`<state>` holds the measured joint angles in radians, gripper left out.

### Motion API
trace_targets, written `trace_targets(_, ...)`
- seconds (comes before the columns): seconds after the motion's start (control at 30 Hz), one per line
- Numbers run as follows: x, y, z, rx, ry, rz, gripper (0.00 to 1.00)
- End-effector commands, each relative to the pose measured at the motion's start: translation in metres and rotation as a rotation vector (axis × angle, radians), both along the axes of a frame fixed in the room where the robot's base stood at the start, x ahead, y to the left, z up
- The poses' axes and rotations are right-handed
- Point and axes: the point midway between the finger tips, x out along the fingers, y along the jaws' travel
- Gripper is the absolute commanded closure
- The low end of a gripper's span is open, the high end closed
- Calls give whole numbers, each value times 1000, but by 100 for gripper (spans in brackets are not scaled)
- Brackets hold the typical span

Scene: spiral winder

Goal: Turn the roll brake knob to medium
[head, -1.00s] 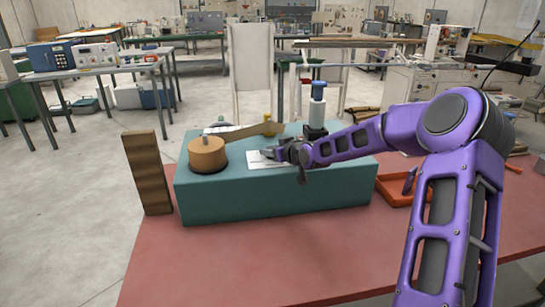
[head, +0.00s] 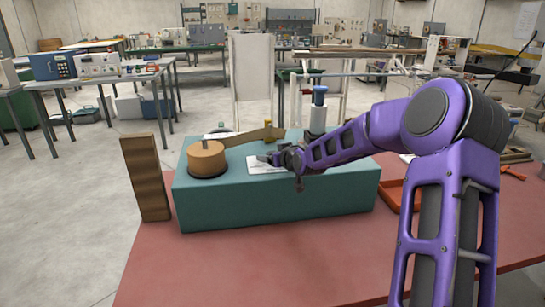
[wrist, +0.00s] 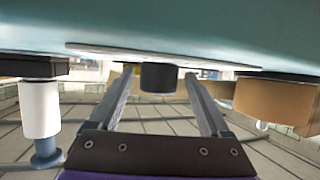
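The teal winder box (head: 275,205) stands on the red table and has a white plate (head: 262,168) on its top. A dark round knob (wrist: 158,78) sticks out from the plate in the wrist view, where the scene appears upside down. My gripper (head: 268,158) is over the plate in the head view and hides the knob there. In the wrist view my gripper (wrist: 157,84) is open, with one finger on each side of the knob and gaps visible. I cannot tell whether the fingertips touch it. No knob setting mark is readable.
A tan roll (head: 206,158) sits on the box's left end; it also shows in the wrist view (wrist: 278,100). A white and blue cylinder (head: 318,112) stands behind the plate. A brown block (head: 146,178) stands at the left. An orange tray (head: 389,194) lies at the right.

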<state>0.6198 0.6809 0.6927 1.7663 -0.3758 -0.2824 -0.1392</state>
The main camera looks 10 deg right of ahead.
Motion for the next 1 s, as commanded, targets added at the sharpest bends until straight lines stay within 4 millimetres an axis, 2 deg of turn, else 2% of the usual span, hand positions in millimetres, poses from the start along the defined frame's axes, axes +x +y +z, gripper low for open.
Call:
trace_targets(0.17,-1,-2,3,-1,-3,-1,19)
trace_targets(0.27,-9,-5,7,-1,-3,-4,19)
trace_targets(0.8,-110,-32,53,-2,-2,-4,19)
trace_targets(1.0,-139,-39,64,-1,0,-4,19)
